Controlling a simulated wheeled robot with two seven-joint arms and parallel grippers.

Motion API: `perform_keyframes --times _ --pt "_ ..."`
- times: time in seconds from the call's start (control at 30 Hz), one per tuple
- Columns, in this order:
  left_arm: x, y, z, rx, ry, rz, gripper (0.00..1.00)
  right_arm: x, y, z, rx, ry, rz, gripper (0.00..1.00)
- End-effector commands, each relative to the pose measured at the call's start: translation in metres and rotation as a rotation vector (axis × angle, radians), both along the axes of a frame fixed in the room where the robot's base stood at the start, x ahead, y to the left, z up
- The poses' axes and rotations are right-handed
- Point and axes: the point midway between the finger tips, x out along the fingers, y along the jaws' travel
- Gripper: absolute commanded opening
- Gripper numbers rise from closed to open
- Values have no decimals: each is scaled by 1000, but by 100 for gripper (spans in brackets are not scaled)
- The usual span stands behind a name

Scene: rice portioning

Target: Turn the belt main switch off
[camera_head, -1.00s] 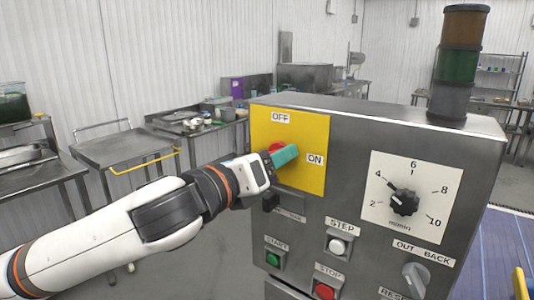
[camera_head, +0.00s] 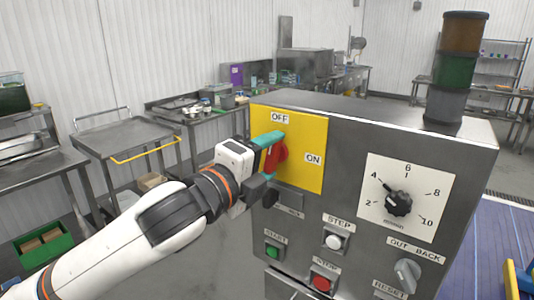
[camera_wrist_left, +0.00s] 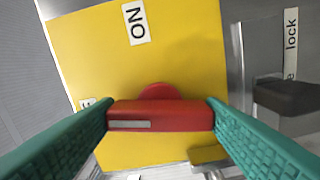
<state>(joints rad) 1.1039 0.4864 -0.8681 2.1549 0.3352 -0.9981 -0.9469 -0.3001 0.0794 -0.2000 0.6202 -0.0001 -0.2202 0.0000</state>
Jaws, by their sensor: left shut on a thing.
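The belt main switch is a red rotary handle (camera_head: 278,158) on a yellow plate (camera_head: 305,135) at the left of the control cabinet's front. An OFF label (camera_head: 280,118) is above it and an ON label (camera_head: 313,158) to its right. In the head view the handle stands nearly upright, towards OFF. My left gripper (camera_head: 272,149) is shut on the handle. In the left wrist view its teal fingers press on both sides of the red handle (camera_wrist_left: 165,115), with the ON label (camera_wrist_left: 135,22) beyond. My right gripper is not in view.
The cabinet (camera_head: 360,125) also carries a speed dial (camera_head: 398,203), a green START button (camera_head: 273,253), a white STEP button (camera_head: 334,241), a red STOP button (camera_head: 321,283) and an OUT/BACK knob (camera_head: 407,275). A signal tower (camera_head: 456,70) stands on top. A steel cart (camera_head: 125,142) is at left.

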Motion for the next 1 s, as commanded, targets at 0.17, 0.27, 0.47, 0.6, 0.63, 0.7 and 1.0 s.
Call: perform_keyframes --times 0.17,0.27,0.47,0.6,0.63,0.7,1.0 --pt "1 1 2 -89 64 3 41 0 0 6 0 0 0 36" --pt "1 1 1 -124 90 3 41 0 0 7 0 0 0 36" --pt "1 1 1 -167 119 4 41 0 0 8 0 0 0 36" --pt "1 1 1 -179 128 4 41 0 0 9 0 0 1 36" --pt "1 1 1 -181 129 4 41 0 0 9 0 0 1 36" --pt "1 1 1 -183 131 4 41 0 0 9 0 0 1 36" --pt "1 1 0 -184 132 2 67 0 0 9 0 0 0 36"
